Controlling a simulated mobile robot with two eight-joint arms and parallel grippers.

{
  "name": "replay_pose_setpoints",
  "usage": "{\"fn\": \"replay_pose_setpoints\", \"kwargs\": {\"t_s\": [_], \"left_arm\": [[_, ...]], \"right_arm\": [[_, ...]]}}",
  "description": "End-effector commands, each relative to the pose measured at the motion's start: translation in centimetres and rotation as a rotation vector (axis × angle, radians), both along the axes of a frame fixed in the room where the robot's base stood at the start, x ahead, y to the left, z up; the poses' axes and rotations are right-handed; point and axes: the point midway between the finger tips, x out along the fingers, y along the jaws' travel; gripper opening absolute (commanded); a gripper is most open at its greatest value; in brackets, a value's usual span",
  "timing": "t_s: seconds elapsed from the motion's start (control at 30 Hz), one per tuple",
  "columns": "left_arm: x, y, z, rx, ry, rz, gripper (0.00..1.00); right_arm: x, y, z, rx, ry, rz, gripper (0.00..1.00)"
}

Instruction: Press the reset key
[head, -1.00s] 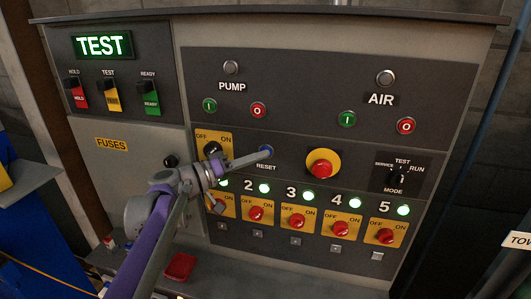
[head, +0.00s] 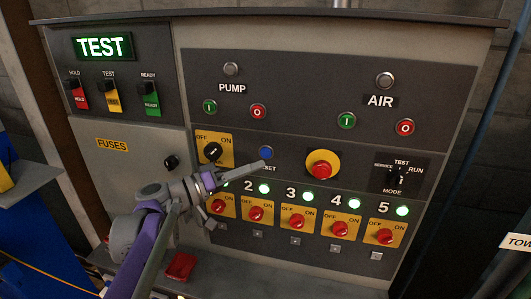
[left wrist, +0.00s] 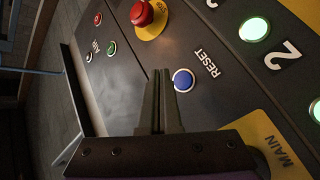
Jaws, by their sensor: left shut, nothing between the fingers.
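The reset key is a round blue button (head: 266,153) on the dark panel, with the RESET label just below it. It shows clear in the left wrist view (left wrist: 183,79), just to the right of the fingertips. My left gripper (head: 264,165) is shut and empty, its tips just below the button in the head view and covering part of the label. In the left wrist view the shut fingers (left wrist: 160,75) point beside the button. I cannot tell whether the tips touch the panel. My right gripper is not in view.
A red stop button (head: 320,168) on a yellow plate sits right of the reset key. The black MAIN switch (head: 212,151) is at its left. A row of red numbered switches (head: 297,221) with green lamps lies below. The display (head: 102,46) reads TEST.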

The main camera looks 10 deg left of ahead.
Motion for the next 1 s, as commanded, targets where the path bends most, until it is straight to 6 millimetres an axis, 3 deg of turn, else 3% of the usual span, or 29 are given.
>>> {"fn": "replay_pose_setpoints", "kwargs": {"t_s": [0.23,0.87,1.0], "left_arm": [[-1.9,0.1,0.1,-0.001,0.0,0.001,0.0],[-2.0,0.0,-0.1,0.001,0.003,0.0,0.0],[-3.3,-1.7,-2.3,0.058,0.075,-0.02,0.0]], "right_arm": [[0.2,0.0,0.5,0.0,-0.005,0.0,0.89],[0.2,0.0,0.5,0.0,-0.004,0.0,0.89],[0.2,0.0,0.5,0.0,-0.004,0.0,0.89]]}}
